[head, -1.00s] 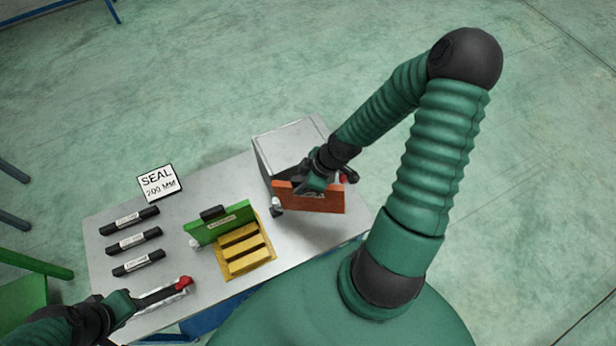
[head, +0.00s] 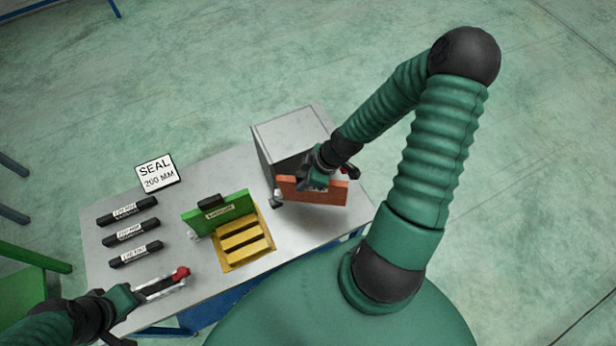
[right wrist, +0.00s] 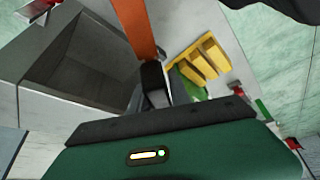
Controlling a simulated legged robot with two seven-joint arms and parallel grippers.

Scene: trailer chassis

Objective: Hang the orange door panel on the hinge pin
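The orange door panel (head: 325,195) is upright near the front of the grey open-fronted box (head: 290,132) at the right of the table. My right gripper (head: 314,180) is at the panel's upper left and appears to hold it by a black grip. In the right wrist view the panel (right wrist: 137,28) is seen edge-on, with a black part (right wrist: 155,85) between it and my gripper. A small silver fitting (head: 277,197), possibly the hinge pin, is at the box's lower front left corner. My left gripper (head: 160,286) is low over the table's front left; its jaw state is unclear.
A green panel (head: 228,212) with a black grip stands at a yellow slotted block (head: 262,240). Several black labelled bars (head: 128,210) lie on the left. A "SEAL 200 MM" sign (head: 157,172) stands at the back. Bare table (head: 320,228) lies in front of the orange panel.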

